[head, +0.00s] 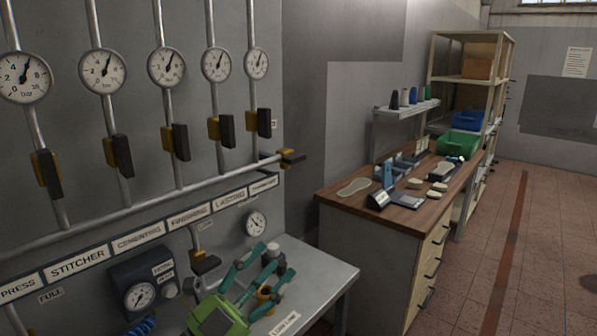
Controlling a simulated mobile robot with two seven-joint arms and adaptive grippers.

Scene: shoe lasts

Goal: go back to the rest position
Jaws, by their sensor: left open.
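My left gripper (276,266), with a lime-green body and teal finger links, is low in the head view, over the grey metal table (318,268) at the foot of the gauge panel. Its two fingers are spread apart and point away to the upper right. A small yellow part (265,297) shows between the finger links, partly hidden; I cannot tell whether it is touched. My right gripper is not in view.
The grey wall panel (230,100) close on the left carries pipes, gauges and yellow-black valve handles. A wooden workbench (340,198) with shoe lasts, small devices and a green bin (458,144) stands to the right. The tiled floor (540,240) at far right is clear.

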